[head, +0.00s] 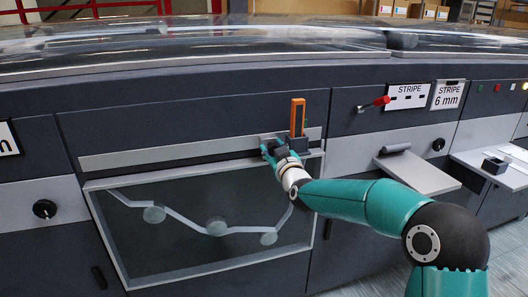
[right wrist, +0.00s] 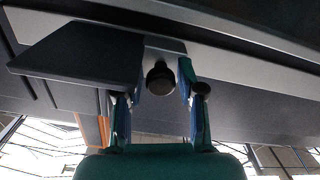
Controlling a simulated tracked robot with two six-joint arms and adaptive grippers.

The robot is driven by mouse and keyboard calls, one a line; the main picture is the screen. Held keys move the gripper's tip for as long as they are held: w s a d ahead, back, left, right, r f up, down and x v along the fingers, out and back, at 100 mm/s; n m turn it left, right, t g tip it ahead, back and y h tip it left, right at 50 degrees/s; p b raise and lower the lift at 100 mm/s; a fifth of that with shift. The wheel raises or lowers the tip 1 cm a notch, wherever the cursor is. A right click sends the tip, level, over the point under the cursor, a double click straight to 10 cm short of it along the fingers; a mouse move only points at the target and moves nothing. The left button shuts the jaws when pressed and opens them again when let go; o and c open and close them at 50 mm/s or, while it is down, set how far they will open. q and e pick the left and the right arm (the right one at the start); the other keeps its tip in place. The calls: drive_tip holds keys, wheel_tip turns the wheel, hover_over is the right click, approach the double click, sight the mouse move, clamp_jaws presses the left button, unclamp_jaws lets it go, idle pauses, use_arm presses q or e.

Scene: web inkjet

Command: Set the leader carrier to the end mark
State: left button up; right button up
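The leader carrier (head: 299,145) is a dark block with an upright orange loop (head: 297,103), near the right end of the light grey rail (head: 170,153). In the right wrist view, a dark block (right wrist: 80,55) shows at the upper left, with a black round knob (right wrist: 160,78) beside it. My right gripper (head: 270,149) is at the carrier, at its left side in the head view. In the right wrist view its fingers (right wrist: 162,72) stand apart on either side of the knob, with narrow gaps visible. I cannot make out an end mark. My left gripper is out of view.
Below the rail is a framed window (head: 180,250) with a web over rollers. To the right are a red-handled lever (head: 376,102), stripe labels (head: 405,96), a grey shelf (head: 418,174) and a white tray (head: 495,166). A black knob (head: 45,209) is at left.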

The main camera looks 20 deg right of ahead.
drive_tip(key=shift+s+f, duration=0.1)
drive_tip(key=s+a, duration=0.1)
drive_tip(key=s, duration=1)
drive_tip(key=shift+s+a, duration=0.35)
drive_tip(key=shift+f, duration=0.1)
